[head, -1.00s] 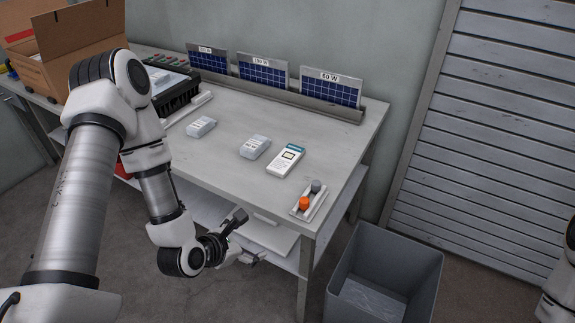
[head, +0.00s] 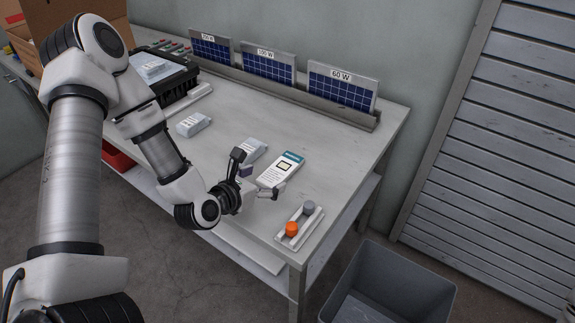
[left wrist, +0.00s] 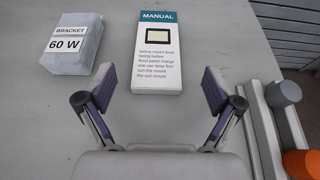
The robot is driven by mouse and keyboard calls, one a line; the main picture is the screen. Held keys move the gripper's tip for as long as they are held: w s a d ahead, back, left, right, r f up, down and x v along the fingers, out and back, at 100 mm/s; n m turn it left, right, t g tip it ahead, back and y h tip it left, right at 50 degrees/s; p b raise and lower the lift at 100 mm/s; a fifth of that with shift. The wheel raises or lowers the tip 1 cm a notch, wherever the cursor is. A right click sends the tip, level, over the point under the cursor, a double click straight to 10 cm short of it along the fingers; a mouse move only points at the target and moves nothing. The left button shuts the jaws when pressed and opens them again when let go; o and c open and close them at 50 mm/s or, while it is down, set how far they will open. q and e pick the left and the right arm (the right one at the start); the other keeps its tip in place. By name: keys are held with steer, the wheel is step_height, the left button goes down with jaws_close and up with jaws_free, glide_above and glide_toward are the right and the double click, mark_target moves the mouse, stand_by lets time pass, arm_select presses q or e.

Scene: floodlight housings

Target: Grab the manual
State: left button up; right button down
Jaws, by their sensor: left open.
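The manual (head: 283,169) is a flat white booklet with a teal band, lying on the grey workbench (head: 352,135) near its front edge. In the left wrist view the manual (left wrist: 158,22) lies straight ahead, its printed face up and its label readable. My left gripper (head: 259,172) is open and empty at the bench's front edge, just short of the manual. In the left wrist view its two fingers (left wrist: 158,88) stand apart, one on each side of the manual's near end. My right gripper is not in view.
A 60 W bracket bag (left wrist: 75,43) lies left of the manual; another bag (head: 194,124) lies farther left. A white holder with an orange and a grey knob (head: 291,229) is at right. Small solar panels (head: 342,86) stand behind. A grey bin (head: 390,285) stands on the floor.

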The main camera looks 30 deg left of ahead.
mark_target(277, 172)
arm_select(q)
steer(key=x, duration=0.5)
steer(key=shift+w+a+f, duration=0.1)
steer(key=shift+w+f, duration=0.15)
steer(key=shift+w, duration=0.05)
steer(key=shift+s+r, duration=0.1)
steer(key=shift+s, duration=0.05)
steer(key=shift+c, duration=0.4)
steer(key=c, duration=1.2)
steer(key=shift+o, duration=0.2)
steer(key=shift+r, duration=0.1)
